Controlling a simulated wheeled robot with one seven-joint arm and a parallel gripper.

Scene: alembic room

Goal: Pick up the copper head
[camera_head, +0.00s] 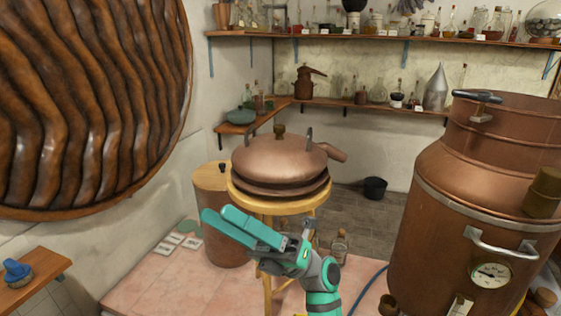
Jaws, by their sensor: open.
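The copper head (277,157) is a rounded, lid-like copper piece with a spout pointing right, a knob on top and two dark upright handles. It rests on a round wooden stool (318,202) in the middle of the view. My gripper (220,222) is below and in front of the stool, teal, with its fingers pointing left and up. It is open and apart from the copper head, with nothing visible between the fingers. The gripper hides part of the stool's legs.
A large copper boiler (415,240) with a gauge and handles stands close on the right. A copper drum with a wooden lid (208,178) stands behind left of the stool. A bottle (339,246) is on the floor. Shelves (400,39) of glassware line the back wall.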

